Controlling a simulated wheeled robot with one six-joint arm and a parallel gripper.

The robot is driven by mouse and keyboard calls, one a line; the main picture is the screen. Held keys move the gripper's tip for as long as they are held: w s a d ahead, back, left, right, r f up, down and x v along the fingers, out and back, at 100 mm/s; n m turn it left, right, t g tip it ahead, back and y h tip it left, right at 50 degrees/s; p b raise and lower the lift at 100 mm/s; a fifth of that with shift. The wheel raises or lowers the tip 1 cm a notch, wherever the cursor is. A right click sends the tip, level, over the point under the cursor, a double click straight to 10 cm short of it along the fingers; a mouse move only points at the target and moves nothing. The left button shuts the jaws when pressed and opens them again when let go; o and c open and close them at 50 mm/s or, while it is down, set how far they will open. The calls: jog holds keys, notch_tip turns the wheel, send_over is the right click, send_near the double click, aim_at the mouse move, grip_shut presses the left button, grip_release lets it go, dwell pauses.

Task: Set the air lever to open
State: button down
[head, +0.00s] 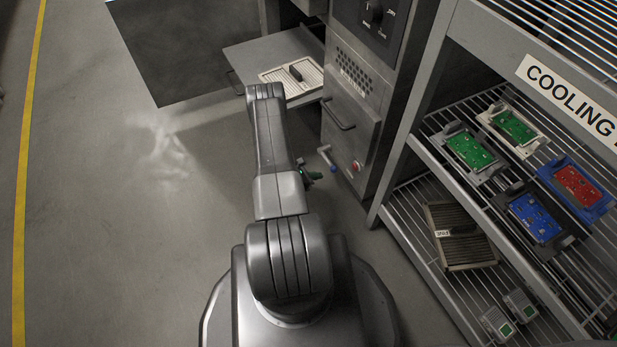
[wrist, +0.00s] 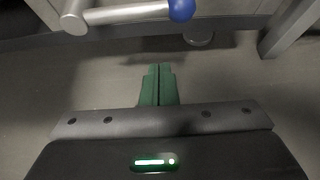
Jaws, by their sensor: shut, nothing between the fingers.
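The air lever (head: 325,154) is a grey bar with a blue ball knob, low on the front of the grey cabinet. In the head view it slants down to the right to its knob. In the wrist view the lever (wrist: 125,14) lies nearly level across the top edge, with the blue ball at its right end. My gripper (head: 314,176) has green fingers and is just left of and below the knob in the head view. In the wrist view the fingers (wrist: 158,68) are together and empty, apart from the lever. I see no open or shut marking.
The cabinet (head: 350,125) has a drawer handle and a red button (head: 355,166). Above, a pulled-out shelf (head: 250,55) holds a tray with a dark part, beside an open door (head: 180,45). A cooling rack (head: 405,150) stands right. Floor to the left is clear.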

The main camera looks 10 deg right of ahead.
jog(key=shift+w+d+r+b, duration=0.3)
jog(key=shift+d+r, duration=0.25)
jog(key=shift+d, duration=0.35)
jog(key=shift+w+d+r+b, duration=0.15)
jog(key=shift+w+d+r, duration=0.2)
jog(key=shift+d+r, duration=0.35)
jog(key=shift+d+f, duration=0.15)
